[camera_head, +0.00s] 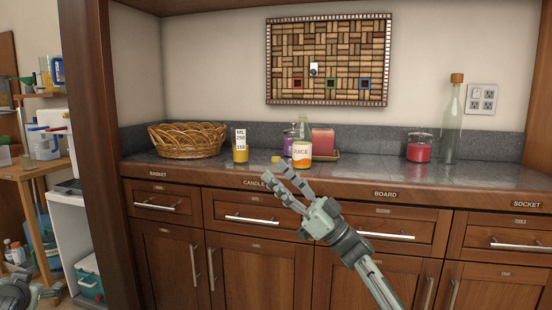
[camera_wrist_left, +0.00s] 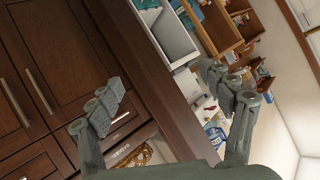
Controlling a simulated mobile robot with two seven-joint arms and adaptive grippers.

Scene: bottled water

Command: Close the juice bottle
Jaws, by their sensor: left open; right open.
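The juice bottle (camera_head: 302,151) stands upright on the counter; it is clear, with a JUICE label and orange liquid low inside. No cap shows on its top. A small orange-yellow cap-like piece (camera_head: 275,159) lies on the counter to its left. My right gripper (camera_head: 282,179) is open and empty in front of the counter edge, below the cap-like piece and the bottle in the picture. My left gripper (camera_head: 32,290) is at the bottom left corner, far from the bottle. In the left wrist view its fingers (camera_wrist_left: 162,78) are spread with nothing between them.
A wicker basket (camera_head: 187,140), a yellow measuring container (camera_head: 240,147), a purple jar (camera_head: 288,142), a red candle (camera_head: 322,140), a red jar (camera_head: 419,148) and a tall corked bottle (camera_head: 451,125) stand on the counter (camera_head: 375,170). Drawers lie below. Cluttered shelves (camera_head: 42,160) are left.

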